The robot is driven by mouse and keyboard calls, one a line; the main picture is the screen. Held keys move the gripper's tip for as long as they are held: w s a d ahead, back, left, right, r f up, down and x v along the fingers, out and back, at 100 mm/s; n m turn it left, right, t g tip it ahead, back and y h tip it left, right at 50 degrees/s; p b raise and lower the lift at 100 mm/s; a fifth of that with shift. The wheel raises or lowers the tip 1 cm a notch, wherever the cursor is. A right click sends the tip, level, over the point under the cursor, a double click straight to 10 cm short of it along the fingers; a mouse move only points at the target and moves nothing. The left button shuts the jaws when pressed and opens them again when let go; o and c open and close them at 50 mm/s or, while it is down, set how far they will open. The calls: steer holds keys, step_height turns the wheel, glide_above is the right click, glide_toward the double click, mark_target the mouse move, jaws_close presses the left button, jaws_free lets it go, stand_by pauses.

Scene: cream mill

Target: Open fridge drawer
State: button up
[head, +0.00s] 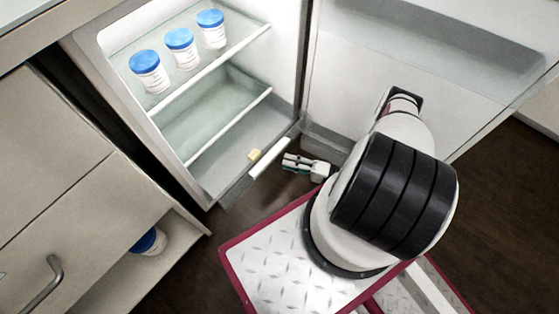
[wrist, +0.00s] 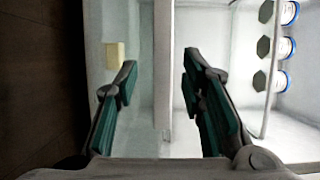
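The fridge drawer (head: 233,190) is a clear, greenish bin at the bottom of the open fridge, with a white bar (head: 270,158) along its front. A small yellow block (head: 254,155) shows in or behind it. My gripper (head: 287,162) is low in front of the fridge, just right of the white bar. In the wrist view my gripper (wrist: 159,62) is open, its green-padded fingers apart. A white bar (wrist: 163,60) runs between and beyond the fingertips; I cannot tell whether they touch it. The yellow block (wrist: 115,52) shows beyond the left finger.
Blue-capped jars (head: 180,48) stand on the upper fridge shelf. The open fridge door (head: 340,65) is to the right of the fridge, close to my arm. A cabinet (head: 80,180) with a handle stands at left. Dark floor (head: 500,200) is clear at the right.

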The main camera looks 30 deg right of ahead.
steer(key=v, duration=0.6)
steer(key=shift+s+d, duration=0.15)
stand_by(0.3)
